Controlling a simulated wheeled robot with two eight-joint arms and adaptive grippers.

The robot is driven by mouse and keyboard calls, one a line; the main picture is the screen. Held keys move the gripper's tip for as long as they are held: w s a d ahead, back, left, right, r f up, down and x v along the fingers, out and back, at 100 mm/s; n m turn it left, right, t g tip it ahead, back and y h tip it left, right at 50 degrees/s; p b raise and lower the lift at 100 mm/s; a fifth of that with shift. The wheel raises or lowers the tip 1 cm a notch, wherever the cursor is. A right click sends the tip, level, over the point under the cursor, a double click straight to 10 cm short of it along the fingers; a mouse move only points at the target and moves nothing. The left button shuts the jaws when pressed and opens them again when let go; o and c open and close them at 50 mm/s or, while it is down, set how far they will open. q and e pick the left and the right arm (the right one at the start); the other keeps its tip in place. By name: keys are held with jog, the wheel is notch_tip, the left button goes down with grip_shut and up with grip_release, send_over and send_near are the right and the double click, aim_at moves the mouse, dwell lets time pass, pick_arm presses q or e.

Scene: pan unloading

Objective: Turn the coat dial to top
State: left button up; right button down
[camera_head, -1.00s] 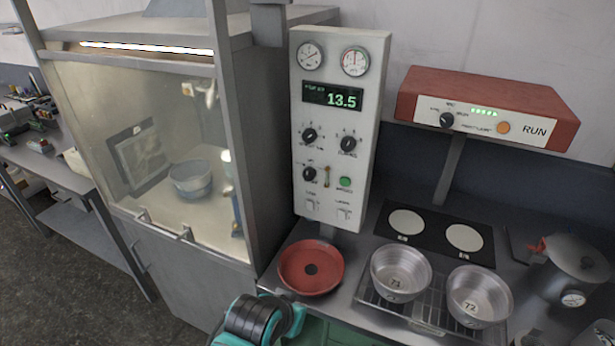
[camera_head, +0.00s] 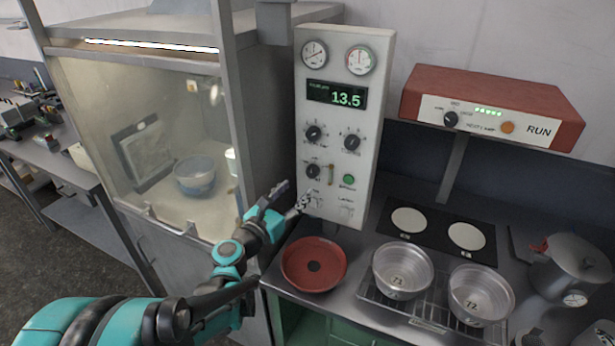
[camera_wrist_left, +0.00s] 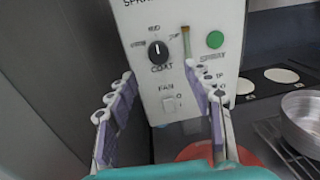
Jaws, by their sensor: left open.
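The coat dial (camera_wrist_left: 158,52) is a black knob low on the pale control panel, above the word COAT. Its white mark seems to point up, at the middle label; the label to its upper right seems to read TOP. In the head view the dial (camera_head: 312,171) is the lowest knob on the panel. My left gripper (camera_head: 294,196) is open and empty, just in front of the panel's lower left. In the left wrist view its fingers (camera_wrist_left: 160,88) stand apart, to either side below the dial, not touching it. My right gripper is in neither view.
A green spray button (camera_wrist_left: 215,39) and a fan switch (camera_wrist_left: 170,103) are near the dial. A red dish (camera_head: 313,264) lies below the panel, with two metal pans (camera_head: 402,270) on a rack to its right. A glass-fronted cabinet (camera_head: 150,150) stands left.

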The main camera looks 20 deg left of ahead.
aim_at(311, 174)
pick_arm(q)
jog(key=w, duration=0.2)
jog(key=w+b, duration=0.1)
jog(key=w, duration=0.4)
jog(key=shift+w+d+r, duration=0.1)
jog(key=shift+w+d, duration=0.3)
jog(key=c, duration=1.2)
